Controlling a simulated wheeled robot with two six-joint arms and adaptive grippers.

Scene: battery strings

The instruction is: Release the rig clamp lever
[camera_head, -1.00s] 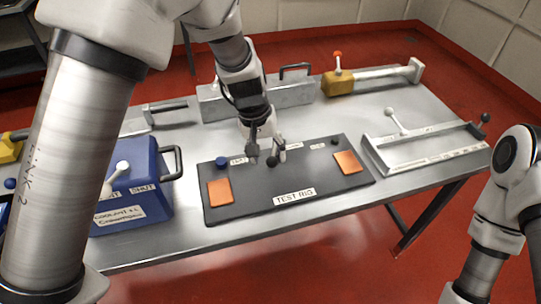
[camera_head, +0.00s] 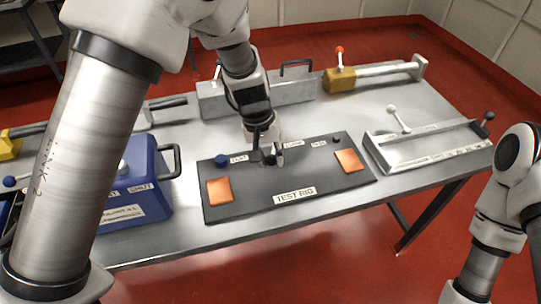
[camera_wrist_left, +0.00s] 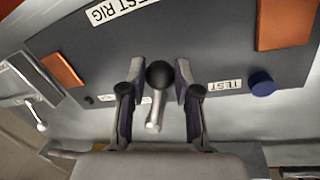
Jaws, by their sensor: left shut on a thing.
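The test rig is a dark flat plate (camera_head: 245,204) on the metal table, labelled TEST RIG. Its clamp lever (camera_wrist_left: 155,110), a pale bar with a black ball knob (camera_wrist_left: 160,74), shows between my fingers in the left wrist view. My left gripper (camera_wrist_left: 159,90) is shut on the lever, with one finger on each side of it. In the head view my left gripper (camera_head: 269,146) is low over the back middle of the plate and partly hides the lever. My right gripper is outside the view; only part of that arm shows at the right edge.
A blue knob (camera_head: 221,161) and two orange pads (camera_head: 219,190) (camera_head: 349,161) are on the plate. A blue box (camera_head: 140,190) stands left, partly behind my arm. A grey frame with levers (camera_head: 420,155) lies right. A grey box (camera_head: 290,93) and yellow block (camera_head: 340,80) stand behind.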

